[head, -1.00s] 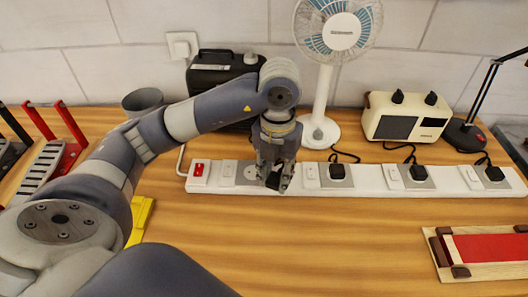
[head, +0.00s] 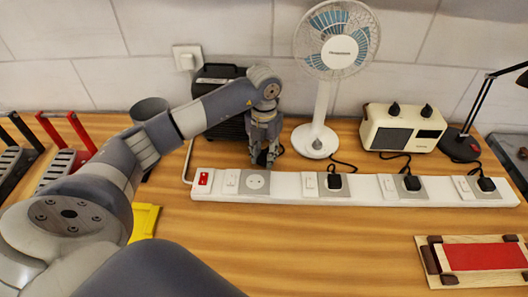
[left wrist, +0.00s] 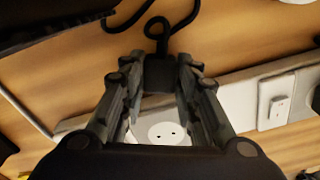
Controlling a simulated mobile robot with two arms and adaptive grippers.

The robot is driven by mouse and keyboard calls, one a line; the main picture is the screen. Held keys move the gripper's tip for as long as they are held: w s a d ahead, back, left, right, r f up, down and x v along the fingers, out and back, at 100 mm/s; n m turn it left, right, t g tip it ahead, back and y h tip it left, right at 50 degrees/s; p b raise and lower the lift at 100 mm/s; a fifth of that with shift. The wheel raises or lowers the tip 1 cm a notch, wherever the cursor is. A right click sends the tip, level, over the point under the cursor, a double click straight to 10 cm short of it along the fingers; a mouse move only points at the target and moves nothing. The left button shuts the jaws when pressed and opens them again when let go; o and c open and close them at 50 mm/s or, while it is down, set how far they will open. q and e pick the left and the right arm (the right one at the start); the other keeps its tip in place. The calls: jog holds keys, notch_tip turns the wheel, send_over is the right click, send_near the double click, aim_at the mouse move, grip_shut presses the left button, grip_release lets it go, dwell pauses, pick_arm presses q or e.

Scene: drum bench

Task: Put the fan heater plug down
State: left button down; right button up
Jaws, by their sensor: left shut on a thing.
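My left gripper (head: 264,158) is shut on the black fan heater plug (left wrist: 158,76), whose looped black cord shows beyond the fingertips in the left wrist view. The gripper points down just behind the white power strip (head: 290,188), in front of the black fan heater (head: 212,76). In the head view the fingers mostly hide the plug, and I cannot tell whether it touches the table. The strip's leftmost socket (head: 256,182) is empty; it also shows in the left wrist view (left wrist: 166,133). My right gripper is not in view.
Black plugs (head: 333,182) fill the other sockets. The white fan (head: 318,138) stands right of the gripper, with the cream radio (head: 402,128) and black lamp (head: 461,145) farther right. A grey cup (head: 149,108) stands left. The wood in front of the strip is largely clear.

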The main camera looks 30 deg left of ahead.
pick_arm(q)
jog(key=shift+f, duration=0.3)
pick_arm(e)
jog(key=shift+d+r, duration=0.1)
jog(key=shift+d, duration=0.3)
pick_arm(q)
jog(key=shift+f, duration=0.1)
jog(key=shift+f+b, duration=0.55)
jog(key=shift+b, duration=0.05)
jog(key=c, duration=1.2)
grip_release()
jog(key=shift+r, duration=0.1)
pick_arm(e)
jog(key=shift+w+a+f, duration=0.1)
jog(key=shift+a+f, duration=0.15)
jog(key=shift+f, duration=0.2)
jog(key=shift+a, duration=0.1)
